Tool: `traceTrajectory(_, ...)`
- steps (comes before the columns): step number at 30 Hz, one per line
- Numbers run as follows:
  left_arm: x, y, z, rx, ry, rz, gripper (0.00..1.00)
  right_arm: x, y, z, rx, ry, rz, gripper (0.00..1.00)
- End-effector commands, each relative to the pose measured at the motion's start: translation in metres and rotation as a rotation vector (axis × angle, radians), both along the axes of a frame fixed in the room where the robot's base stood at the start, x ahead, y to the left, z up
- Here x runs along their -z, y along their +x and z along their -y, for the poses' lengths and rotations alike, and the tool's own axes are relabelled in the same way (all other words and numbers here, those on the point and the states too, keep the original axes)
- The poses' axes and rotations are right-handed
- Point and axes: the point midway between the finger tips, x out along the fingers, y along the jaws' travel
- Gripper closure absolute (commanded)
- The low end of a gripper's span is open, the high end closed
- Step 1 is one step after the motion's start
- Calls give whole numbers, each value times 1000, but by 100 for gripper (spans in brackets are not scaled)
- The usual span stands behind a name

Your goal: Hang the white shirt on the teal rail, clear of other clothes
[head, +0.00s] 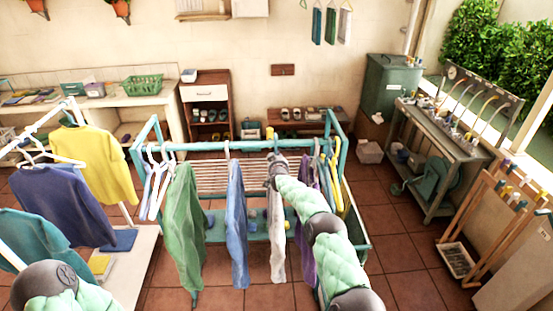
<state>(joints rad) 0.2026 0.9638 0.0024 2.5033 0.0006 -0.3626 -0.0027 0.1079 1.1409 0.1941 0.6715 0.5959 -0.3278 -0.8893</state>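The teal rail (205,146) runs across the middle of the head view on a teal frame. A narrow whitish garment (278,245), which looks like the white shirt, hangs below my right gripper (276,158). The gripper is at the rail and covers the garment's top and hanger hook, so I cannot tell whether the hook rests on the rail or whether the fingers are shut. A blue garment (237,225) hangs to its left with a gap between. A purple garment (306,225) hangs close on its right, partly behind my arm. My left gripper is out of view.
A green garment (186,225) and empty white hangers (155,180) hang further left on the rail. A white rack (40,125) at left holds yellow, navy and teal shirts. A bench (435,145) stands at right.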

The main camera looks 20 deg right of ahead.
Motion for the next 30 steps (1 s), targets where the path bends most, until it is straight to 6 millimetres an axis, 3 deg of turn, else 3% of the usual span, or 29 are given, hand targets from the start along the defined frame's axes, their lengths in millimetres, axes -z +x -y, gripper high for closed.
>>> traceTrajectory(15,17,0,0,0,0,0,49,19,0,1,2,0,4,100)
traceTrajectory(27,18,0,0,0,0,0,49,21,1,1,2,0,4,100)
traceTrajectory(28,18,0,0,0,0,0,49,21,1,1,2,0,4,74)
traceTrajectory(30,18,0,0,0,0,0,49,21,1,1,1,0,4,55)
